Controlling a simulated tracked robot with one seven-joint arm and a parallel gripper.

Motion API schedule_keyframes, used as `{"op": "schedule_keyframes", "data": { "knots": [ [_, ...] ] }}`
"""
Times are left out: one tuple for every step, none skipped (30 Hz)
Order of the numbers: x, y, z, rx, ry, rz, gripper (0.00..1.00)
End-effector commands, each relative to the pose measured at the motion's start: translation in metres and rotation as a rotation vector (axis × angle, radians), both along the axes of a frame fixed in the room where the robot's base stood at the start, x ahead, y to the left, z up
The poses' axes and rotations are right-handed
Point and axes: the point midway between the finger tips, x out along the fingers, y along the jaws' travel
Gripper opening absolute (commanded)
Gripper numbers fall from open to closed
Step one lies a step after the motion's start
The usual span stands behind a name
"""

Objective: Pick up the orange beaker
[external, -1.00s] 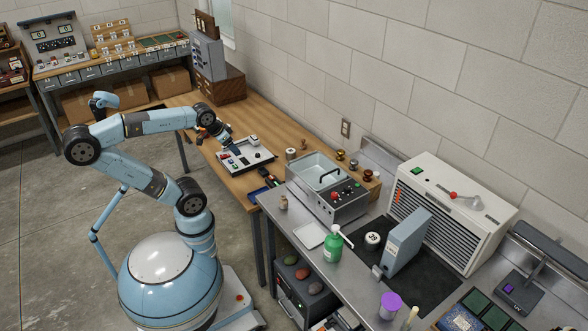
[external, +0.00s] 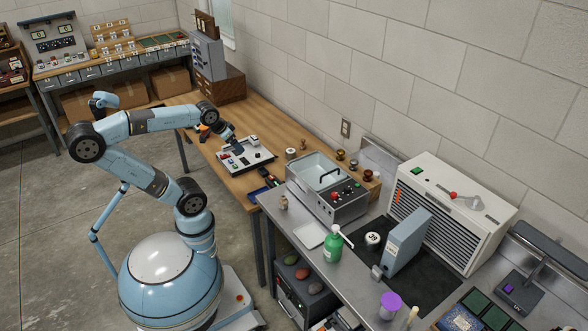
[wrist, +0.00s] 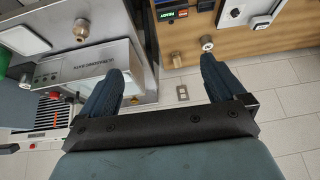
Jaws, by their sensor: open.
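I cannot make out an orange beaker for sure in either view. A small orange patch (external: 204,128) shows on the wooden bench just left of my gripper in the external view. It is too small to tell what it is.
A steel ultrasonic bath (external: 318,182) stands right of the tray and also shows in the wrist view (wrist: 85,75). A grey cabinet (external: 208,57) stands at the bench's far end.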

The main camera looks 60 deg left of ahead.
Motion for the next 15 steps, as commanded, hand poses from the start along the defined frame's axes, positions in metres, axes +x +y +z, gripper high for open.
{"op": "schedule_keyframes", "data": {
  "knots": [
    [0.012, 0.008, 0.000, 0.018, -0.004, 0.021, 0.97],
    [0.020, 0.014, 0.001, 0.033, -0.011, 0.034, 0.97],
    [0.032, 0.023, 0.001, 0.052, -0.020, 0.050, 0.97],
    [0.042, 0.030, 0.002, 0.069, -0.028, 0.062, 0.97],
    [0.051, 0.038, 0.002, 0.083, -0.036, 0.075, 0.97],
    [0.063, 0.048, 0.002, 0.104, -0.046, 0.089, 0.97],
    [0.072, 0.056, 0.003, 0.119, -0.054, 0.099, 0.97],
    [0.081, 0.064, 0.002, 0.134, -0.060, 0.107, 0.97],
    [0.093, 0.075, 0.001, 0.153, -0.068, 0.119, 0.97],
    [0.101, 0.084, 0.001, 0.167, -0.075, 0.127, 0.97],
    [0.109, 0.092, 0.000, 0.180, -0.082, 0.135, 0.97],
    [0.120, 0.104, -0.001, 0.198, -0.090, 0.143, 0.97],
    [0.128, 0.113, -0.003, 0.210, -0.096, 0.149, 0.97],
    [0.135, 0.123, -0.004, 0.222, -0.103, 0.154, 0.97],
    [0.145, 0.136, -0.006, 0.237, -0.110, 0.162, 0.97]
  ]
}}
